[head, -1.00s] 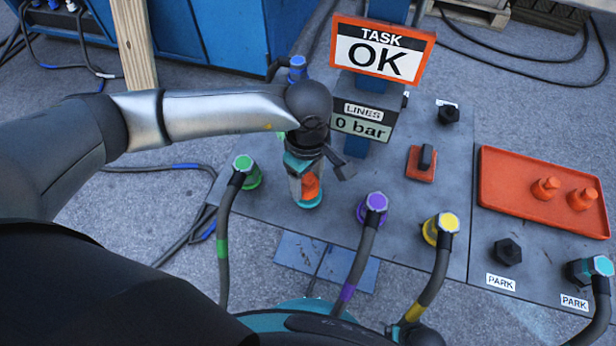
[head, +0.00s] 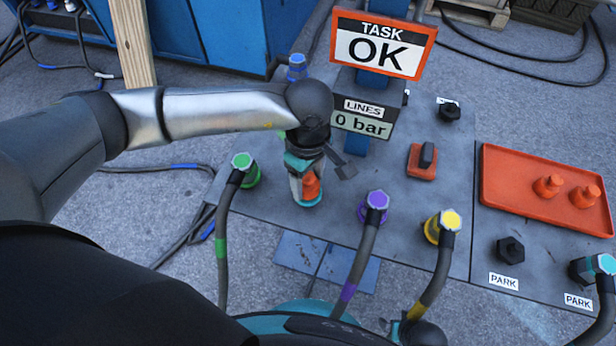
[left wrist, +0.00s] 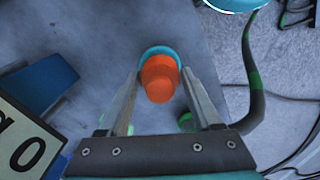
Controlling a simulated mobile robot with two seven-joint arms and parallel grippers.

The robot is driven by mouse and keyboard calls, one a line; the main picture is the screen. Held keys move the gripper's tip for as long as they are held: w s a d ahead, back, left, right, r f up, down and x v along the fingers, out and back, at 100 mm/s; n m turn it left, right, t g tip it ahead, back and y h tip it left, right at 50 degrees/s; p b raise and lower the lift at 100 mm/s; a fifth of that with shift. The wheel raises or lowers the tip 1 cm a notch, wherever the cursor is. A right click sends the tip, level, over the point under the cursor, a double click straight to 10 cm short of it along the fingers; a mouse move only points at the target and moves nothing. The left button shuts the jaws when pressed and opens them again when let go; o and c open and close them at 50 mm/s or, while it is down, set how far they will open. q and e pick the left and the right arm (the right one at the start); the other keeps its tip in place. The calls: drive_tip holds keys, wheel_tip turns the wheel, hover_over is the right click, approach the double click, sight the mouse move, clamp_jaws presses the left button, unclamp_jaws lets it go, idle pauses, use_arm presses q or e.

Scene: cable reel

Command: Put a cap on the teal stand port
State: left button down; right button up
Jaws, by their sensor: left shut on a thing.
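My left gripper (head: 304,184) points down over the teal stand port (head: 309,204) on the grey plate. It is shut on an orange cap (head: 311,186). In the left wrist view the cap (left wrist: 158,80) sits between the two fingers, with the teal rim of the port (left wrist: 160,50) showing behind it. The cap overlaps the port in both views; I cannot tell whether it is fully seated. My right gripper is not in view.
Ports with green (head: 242,162), purple (head: 376,201) and yellow (head: 449,222) hose ends stand close by. An orange tray (head: 515,205) holds two more caps. A sign reading OK (head: 381,45) and a pressure display (head: 362,122) stand just behind my gripper.

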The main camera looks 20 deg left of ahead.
use_arm(q)
drive_tip(key=shift+f, duration=0.3)
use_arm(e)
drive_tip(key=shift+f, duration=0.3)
use_arm(q)
unclamp_jaws()
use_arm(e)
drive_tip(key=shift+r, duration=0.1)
use_arm(q)
drive_tip(key=shift+r, duration=0.2)
wheel_tip(320, 180, up, 15)
drive_tip(key=p, duration=0.4)
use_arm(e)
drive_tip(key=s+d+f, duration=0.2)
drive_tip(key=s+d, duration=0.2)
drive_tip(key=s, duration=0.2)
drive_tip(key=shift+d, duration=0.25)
